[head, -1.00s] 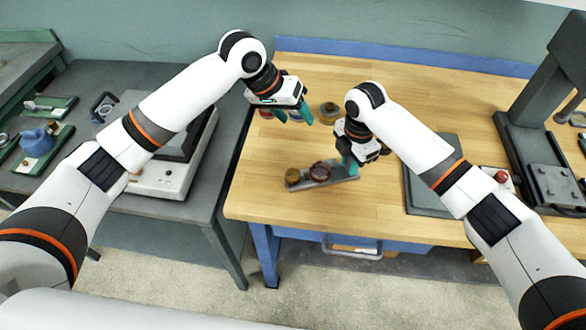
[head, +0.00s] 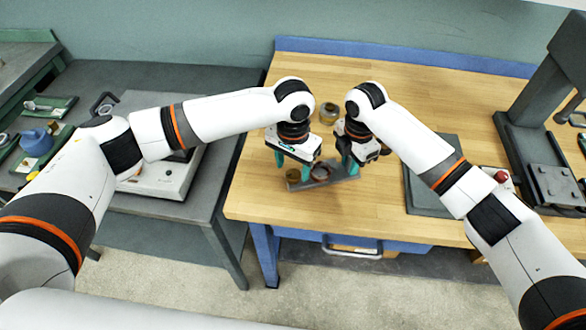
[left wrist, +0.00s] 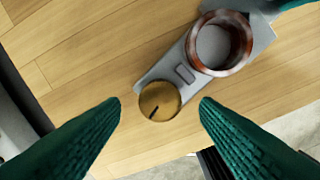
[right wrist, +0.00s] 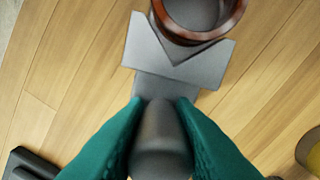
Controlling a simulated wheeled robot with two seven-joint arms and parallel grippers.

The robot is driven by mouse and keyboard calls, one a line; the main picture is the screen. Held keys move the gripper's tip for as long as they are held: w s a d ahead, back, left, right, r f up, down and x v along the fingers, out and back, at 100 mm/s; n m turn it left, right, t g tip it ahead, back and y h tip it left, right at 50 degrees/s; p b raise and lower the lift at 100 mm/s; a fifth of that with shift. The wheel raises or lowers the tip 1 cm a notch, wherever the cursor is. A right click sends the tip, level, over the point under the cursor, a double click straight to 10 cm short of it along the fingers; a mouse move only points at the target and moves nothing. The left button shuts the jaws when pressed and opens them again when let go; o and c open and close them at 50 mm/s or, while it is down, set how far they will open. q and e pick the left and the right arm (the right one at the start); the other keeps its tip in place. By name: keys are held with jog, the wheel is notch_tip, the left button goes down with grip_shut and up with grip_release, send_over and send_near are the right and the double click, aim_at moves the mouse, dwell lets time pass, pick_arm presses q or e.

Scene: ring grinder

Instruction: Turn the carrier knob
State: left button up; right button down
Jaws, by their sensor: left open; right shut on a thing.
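The carrier is a grey plate (head: 338,174) on the wooden bench. Its brass knob (left wrist: 159,101) with a dark index mark is at one end and also shows in the head view (head: 293,175). A reddish-brown ring (left wrist: 220,43) sits on the carrier beside the knob, by the V-shaped block (right wrist: 178,62). My left gripper (left wrist: 160,104) is open, its fingers on either side of the knob in the picture; contact cannot be told. My right gripper (right wrist: 160,125) is shut on the carrier's dark rounded handle (right wrist: 160,140) at the other end.
A brass-coloured round item (head: 328,113) stands behind the grippers on the bench. A grey mat (head: 425,180) lies right of my right gripper, with a dark press-like machine (head: 540,150) beyond. Bench surface in front of the carrier is clear.

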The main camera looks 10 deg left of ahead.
aim_at(293, 176)
pick_arm(q)
jog(key=shift+f, duration=1.15)
jog(key=c, duration=1)
